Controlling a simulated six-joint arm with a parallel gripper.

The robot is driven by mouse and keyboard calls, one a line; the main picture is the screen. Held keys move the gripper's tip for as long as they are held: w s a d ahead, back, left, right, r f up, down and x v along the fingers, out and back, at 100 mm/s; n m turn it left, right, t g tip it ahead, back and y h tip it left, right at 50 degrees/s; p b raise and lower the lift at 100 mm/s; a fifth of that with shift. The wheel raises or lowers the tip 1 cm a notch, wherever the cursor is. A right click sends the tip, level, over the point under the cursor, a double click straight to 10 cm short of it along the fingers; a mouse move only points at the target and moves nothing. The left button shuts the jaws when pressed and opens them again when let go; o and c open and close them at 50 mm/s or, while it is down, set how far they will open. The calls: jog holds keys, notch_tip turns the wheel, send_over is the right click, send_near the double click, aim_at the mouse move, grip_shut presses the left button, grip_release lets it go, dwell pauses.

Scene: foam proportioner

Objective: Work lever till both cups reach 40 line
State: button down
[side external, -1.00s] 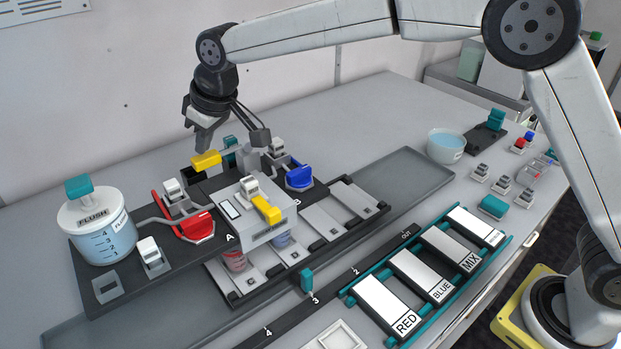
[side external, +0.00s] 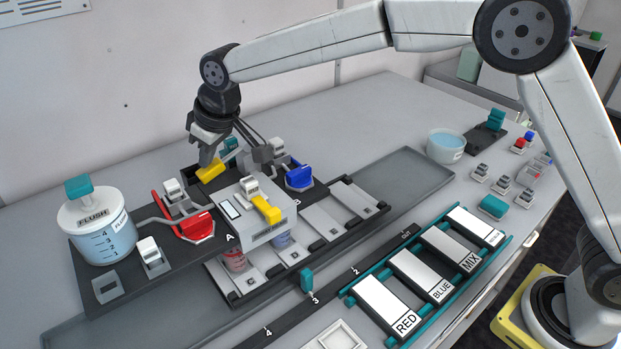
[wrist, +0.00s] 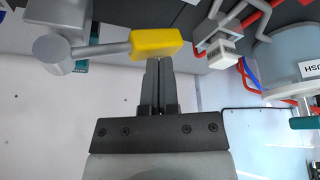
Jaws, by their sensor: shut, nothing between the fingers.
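The lever has a yellow handle (side external: 210,170) on a grey arm and pivot at the back of the proportioner (side external: 268,222). My gripper (side external: 204,164) is shut and empty, its fingertips at the handle's upper side. In the wrist view the shut fingertips (wrist: 159,62) lie against or very close to the yellow handle (wrist: 155,44); actual contact is hard to tell. A cup with red liquid (side external: 235,261) stands under outlet A, and a cup with bluish liquid (side external: 283,239) stands beside it under the housing. Their level marks are too small to read.
A red-handled valve (side external: 197,226) and a blue-handled valve (side external: 299,177) flank the housing, which has a yellow tab (side external: 266,208) in front. The flush jar (side external: 97,232) stands at left. A rack with RED, BLUE and MIX plates (side external: 420,275) lies in front. The back table is clear.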

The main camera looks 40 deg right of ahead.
aim_at(216, 164)
jog(key=shift+f, duration=0.25)
jog(key=shift+r, duration=0.1)
notch_tip(216, 164, up, 8)
dwell(1.0)
dwell(2.3)
jog(key=shift+s+d+f, duration=0.15)
jog(key=shift+d+f, duration=0.1)
jog(key=shift+d, duration=0.3)
jog(key=s+d+f+m, duration=0.1)
jog(key=s+d+f, duration=0.2)
jog(key=d, duration=0.3)
jog(key=s+d+f+m+h, duration=0.1)
jog(key=s+d+f+m, duration=0.15)
jog(key=s+d, duration=0.2)
jog(key=s+d+f, duration=0.2)
jog(key=d+f, duration=0.1)
jog(key=d, duration=0.4)
jog(key=s+d+f+m, duration=0.1)
jog(key=s+d+f, duration=0.3)
jog(key=s, duration=0.4)
jog(key=s+d+f+m+g+h, duration=0.1)
jog(key=s+d+f, duration=0.4)
jog(key=s, duration=0.3)
jog(key=shift+d+f, duration=0.15)
jog(key=shift+d, duration=0.1)
